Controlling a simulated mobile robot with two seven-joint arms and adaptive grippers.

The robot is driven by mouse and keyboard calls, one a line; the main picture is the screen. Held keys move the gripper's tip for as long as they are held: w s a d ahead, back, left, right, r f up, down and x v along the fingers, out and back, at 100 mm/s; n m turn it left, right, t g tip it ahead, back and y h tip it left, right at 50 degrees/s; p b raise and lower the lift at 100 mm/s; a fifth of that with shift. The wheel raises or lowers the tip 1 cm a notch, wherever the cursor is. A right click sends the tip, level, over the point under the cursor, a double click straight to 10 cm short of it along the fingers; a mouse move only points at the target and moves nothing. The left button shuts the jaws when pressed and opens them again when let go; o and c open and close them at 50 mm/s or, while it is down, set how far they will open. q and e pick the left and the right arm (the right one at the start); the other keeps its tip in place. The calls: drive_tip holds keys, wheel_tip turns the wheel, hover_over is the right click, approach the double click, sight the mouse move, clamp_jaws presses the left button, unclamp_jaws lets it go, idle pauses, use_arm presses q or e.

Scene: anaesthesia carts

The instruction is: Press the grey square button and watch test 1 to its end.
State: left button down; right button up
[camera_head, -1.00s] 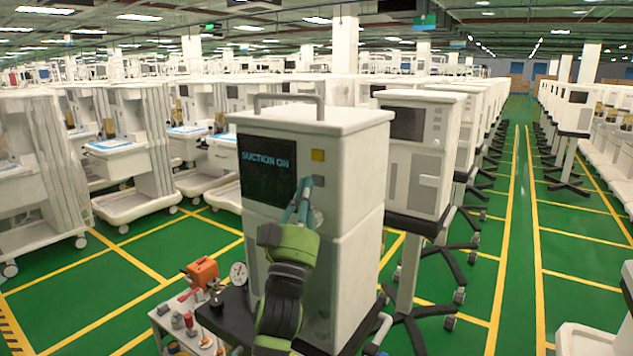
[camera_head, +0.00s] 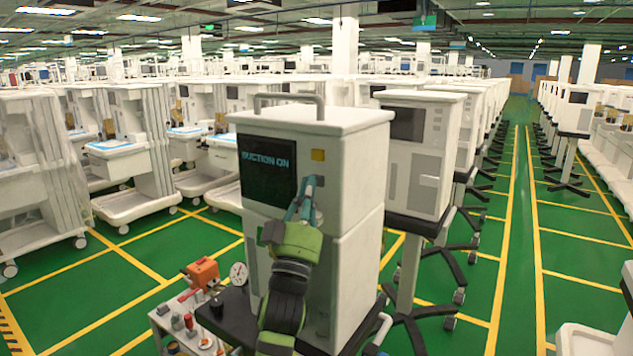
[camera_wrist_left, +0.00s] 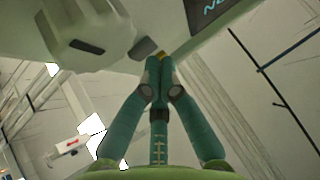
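A white cabinet unit (camera_head: 350,185) stands in front of me. Its black screen (camera_head: 264,185) reads "SUCTION ON". Right of the screen are a yellow square button (camera_head: 318,155) and, below it, a grey square button (camera_head: 320,181) beside my fingertips. My left gripper (camera_head: 309,184) is shut and empty, its fingers pointing at this panel. In the left wrist view the closed fingertips (camera_wrist_left: 159,60) lie beside a dark grey square (camera_wrist_left: 145,48), with a rounded knob (camera_wrist_left: 87,47) to its left. I cannot tell whether they touch the panel. My right gripper is not in view.
A small trolley (camera_head: 190,330) with an orange box (camera_head: 202,272) and a round gauge (camera_head: 239,273) stands at the lower left. A similar white unit (camera_head: 418,150) is close on the right. The green aisle further right is clear.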

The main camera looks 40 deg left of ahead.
use_arm(q)
drive_tip(key=shift+w, duration=0.45)
idle(0.4)
idle(0.3)
drive_tip(key=shift+s, duration=0.85)
drive_tip(key=shift+s+d+p, duration=0.2)
drive_tip(key=shift+s+p, duration=0.15)
drive_tip(key=shift+s, duration=0.9)
drive_tip(key=shift+s+d+p, duration=0.15)
drive_tip(key=shift+s+p, duration=0.15)
drive_tip(key=shift+s, duration=0.95)
